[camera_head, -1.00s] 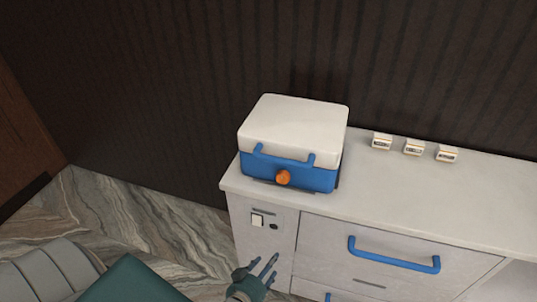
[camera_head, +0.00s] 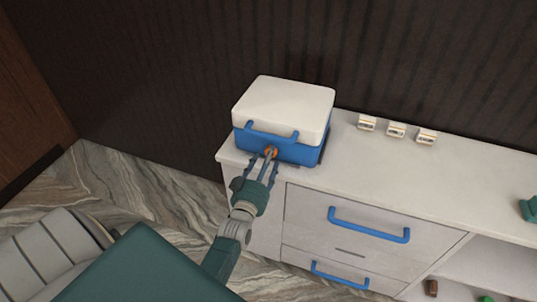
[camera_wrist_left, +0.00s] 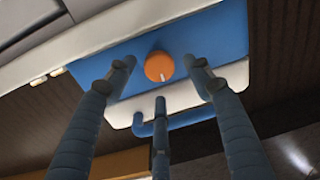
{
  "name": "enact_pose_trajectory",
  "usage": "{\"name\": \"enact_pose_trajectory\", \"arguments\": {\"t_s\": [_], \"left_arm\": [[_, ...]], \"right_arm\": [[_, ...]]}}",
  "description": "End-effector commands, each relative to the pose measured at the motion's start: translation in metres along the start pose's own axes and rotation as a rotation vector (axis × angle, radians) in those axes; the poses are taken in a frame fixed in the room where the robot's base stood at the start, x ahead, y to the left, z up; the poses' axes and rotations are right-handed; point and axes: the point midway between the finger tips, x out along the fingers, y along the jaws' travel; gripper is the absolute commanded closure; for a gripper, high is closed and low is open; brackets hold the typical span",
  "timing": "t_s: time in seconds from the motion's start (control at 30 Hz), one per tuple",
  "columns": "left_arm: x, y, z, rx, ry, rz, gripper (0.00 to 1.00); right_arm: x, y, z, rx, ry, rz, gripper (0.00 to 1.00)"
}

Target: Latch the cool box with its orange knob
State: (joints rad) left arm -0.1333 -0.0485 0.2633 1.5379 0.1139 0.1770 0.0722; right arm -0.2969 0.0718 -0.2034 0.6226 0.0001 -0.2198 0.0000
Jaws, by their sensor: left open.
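The cool box (camera_head: 305,150) stands on the left end of the white counter, with a blue body, a closed white lid (camera_head: 284,101) and a blue handle (camera_head: 272,133). Its orange knob (camera_head: 271,152) is on the front face, partly hidden by my fingers in the head view. In the left wrist view the knob (camera_wrist_left: 159,66) shows whole, with a pale mark at its lower edge. My left gripper (camera_head: 264,167) is open in front of the knob, its fingers spread around the line to it. Whether they touch it, I cannot tell. My right gripper is not in view.
The white counter (camera_head: 400,158) runs right, with small labelled blocks (camera_head: 396,129) on top. Below are drawers with blue handles (camera_head: 368,225) and an open shelf. A green object (camera_head: 528,208) is at the right edge. A dark wall stands behind.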

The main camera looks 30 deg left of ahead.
Motion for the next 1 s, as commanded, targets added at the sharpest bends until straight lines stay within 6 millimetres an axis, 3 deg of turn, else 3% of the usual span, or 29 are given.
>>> {"name": "enact_pose_trajectory", "arguments": {"t_s": [0.2, 0.47, 0.5, 0.7, 0.73, 1.0], "left_arm": [[0.018, 0.0, 0.0, 0.001, -0.001, 0.0, 0.48], [0.02, -0.001, 0.001, 0.001, -0.001, 0.0, 0.48], [0.02, -0.001, 0.001, 0.001, -0.001, 0.0, 0.5], [0.02, 0.0, 0.0, 0.001, -0.001, 0.0, 0.9], [0.02, 0.0, 0.0, 0.0, 0.0, 0.0, 0.93], [0.02, 0.0, -0.001, 0.009, 0.003, 0.0, 0.93]], "right_arm": [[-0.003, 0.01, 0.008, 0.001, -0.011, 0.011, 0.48], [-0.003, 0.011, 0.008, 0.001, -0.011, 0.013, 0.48], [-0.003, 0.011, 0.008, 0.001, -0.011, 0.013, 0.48], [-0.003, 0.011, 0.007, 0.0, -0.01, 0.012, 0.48], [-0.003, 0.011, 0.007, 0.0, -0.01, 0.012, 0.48], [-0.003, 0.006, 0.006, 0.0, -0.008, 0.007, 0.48]]}}
